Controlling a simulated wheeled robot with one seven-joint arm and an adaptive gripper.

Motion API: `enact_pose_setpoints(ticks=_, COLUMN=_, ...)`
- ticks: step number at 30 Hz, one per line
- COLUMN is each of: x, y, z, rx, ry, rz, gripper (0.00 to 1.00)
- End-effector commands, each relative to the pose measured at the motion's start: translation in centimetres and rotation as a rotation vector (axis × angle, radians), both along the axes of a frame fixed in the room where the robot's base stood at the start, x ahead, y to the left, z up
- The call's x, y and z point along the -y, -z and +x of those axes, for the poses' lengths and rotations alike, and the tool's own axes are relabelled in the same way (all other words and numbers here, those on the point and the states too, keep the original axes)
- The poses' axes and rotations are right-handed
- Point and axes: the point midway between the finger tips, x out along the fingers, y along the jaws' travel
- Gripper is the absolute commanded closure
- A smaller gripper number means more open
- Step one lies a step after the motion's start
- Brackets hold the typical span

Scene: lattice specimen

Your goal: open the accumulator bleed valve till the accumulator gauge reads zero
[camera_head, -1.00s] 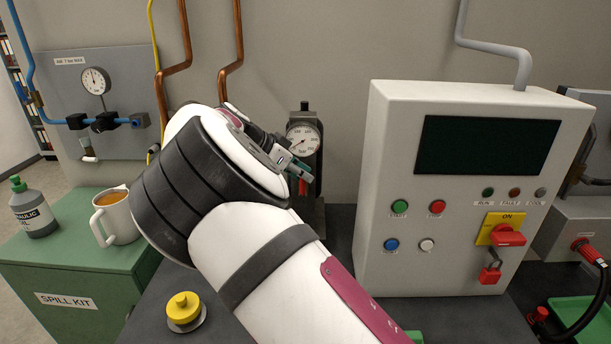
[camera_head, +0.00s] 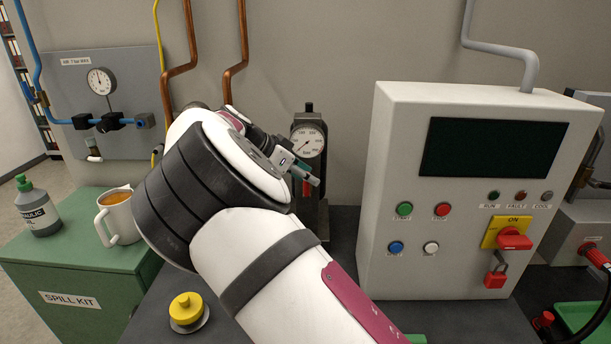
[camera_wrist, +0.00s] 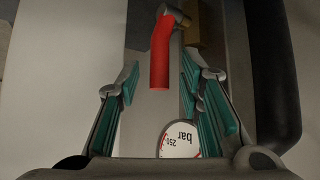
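The accumulator gauge (camera_head: 308,141), a round white dial on a dark upright block, stands behind my arm in the head view. Its thin needle points to the lower left; I cannot read the value. Part of the dial, marked bar and 250, shows in the wrist view (camera_wrist: 181,141). A red lever (camera_wrist: 160,52), seemingly the bleed valve handle, shows in the wrist view, its end in line with the gap between my fingers. My gripper (camera_wrist: 165,92) is open, with teal pads apart and nothing clearly between them. In the head view my gripper (camera_head: 304,172) is just below the dial.
A white control cabinet (camera_head: 400,110) stands close on the right. A yellow knob (camera_head: 186,308) is on the dark bench at the front. A mug (camera_head: 118,222) and a bottle (camera_head: 38,208) stand on the green spill kit box (camera_head: 100,315) at left. Copper pipes run up the wall behind.

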Motion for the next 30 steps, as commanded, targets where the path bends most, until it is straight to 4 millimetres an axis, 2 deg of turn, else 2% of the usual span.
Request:
enact_pose_setpoints(ticks=5, x=-1.4, y=-1.4, z=-0.8, rx=0.002, ry=-0.003, rz=0.002, gripper=0.66)
enact_pose_setpoints(ticks=18, x=-6.4, y=-6.9, z=-4.1, rx=0.002, ry=-0.003, rz=0.000, gripper=0.66)
enact_pose_setpoints(ticks=23, x=-7.2, y=-7.7, z=-4.7, rx=0.000, ry=-0.001, rz=-0.001, gripper=0.66)
enact_pose_setpoints(ticks=30, x=-7.4, y=-7.9, z=-4.9, rx=-0.001, ry=-0.001, rz=0.000, gripper=0.66)
